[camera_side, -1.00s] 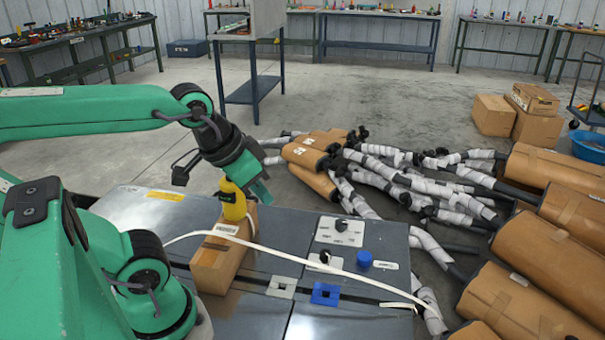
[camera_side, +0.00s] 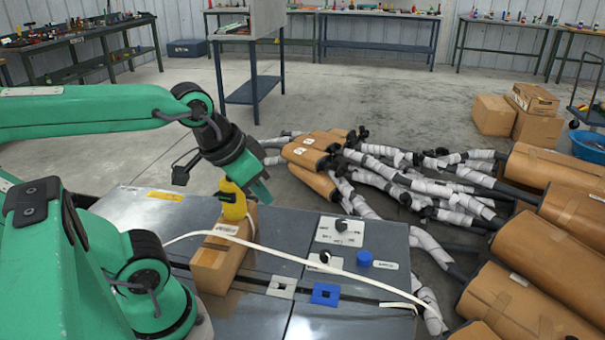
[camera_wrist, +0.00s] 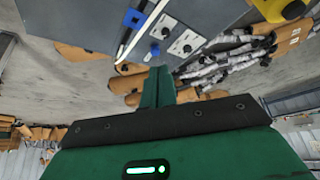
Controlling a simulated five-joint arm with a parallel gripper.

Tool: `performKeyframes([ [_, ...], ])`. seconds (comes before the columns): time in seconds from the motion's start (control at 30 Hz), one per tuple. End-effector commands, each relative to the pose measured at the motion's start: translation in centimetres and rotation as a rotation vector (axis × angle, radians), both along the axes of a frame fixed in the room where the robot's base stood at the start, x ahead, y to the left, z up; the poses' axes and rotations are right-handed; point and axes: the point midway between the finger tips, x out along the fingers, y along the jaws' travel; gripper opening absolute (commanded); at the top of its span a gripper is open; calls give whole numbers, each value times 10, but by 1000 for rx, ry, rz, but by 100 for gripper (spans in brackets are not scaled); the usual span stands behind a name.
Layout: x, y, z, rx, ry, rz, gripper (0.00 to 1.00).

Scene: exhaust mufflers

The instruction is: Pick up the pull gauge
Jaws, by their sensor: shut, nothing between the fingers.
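The pull gauge appears to be the yellow device (camera_side: 233,201) that stands on a wooden block (camera_side: 222,255) on the grey bench top. My gripper (camera_side: 262,192) is just right of its upper part in the side view, pointing down to the right. In the side view I cannot tell whether they touch. In the wrist view my green fingers (camera_wrist: 158,84) are together with nothing between them. A yellow body (camera_wrist: 282,9), likely the same gauge, shows at the top right edge there, apart from the fingers and partly cut off.
A white strap (camera_side: 310,262) runs across the bench past the block. A blue knob (camera_side: 364,258), a blue square fixture (camera_side: 325,293) and a plate with a black knob (camera_side: 340,230) are to the right. Wrapped pipes and brown mufflers (camera_side: 520,305) lie beyond the bench.

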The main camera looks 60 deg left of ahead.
Motion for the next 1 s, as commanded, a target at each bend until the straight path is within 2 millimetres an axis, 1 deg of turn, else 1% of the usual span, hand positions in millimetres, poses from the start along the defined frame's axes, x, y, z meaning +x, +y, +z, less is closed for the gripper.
performKeyframes([
  [0.2, 0, 0, 0, 0, 0, 0, 0],
  [0.23, 0, 0, 0, 0, 0, 0, 4],
  [0.37, 0, 0, 0, 0, 0, 0, 29],
  [0.4, 0, 0, 0, 0, 0, 0, 37],
  [0.47, 0, 0, 0, 0, 0, 0, 49],
  [0.5, 0, 0, 0, 0, 0, 0, 57],
  [0.57, 0, 0, 0, 0, 0, 0, 69],
  [0.6, 0, 0, 0, 0, 0, 0, 76],
  [1.0, 1, 2, 0, -10, 4, 24, 76],
])
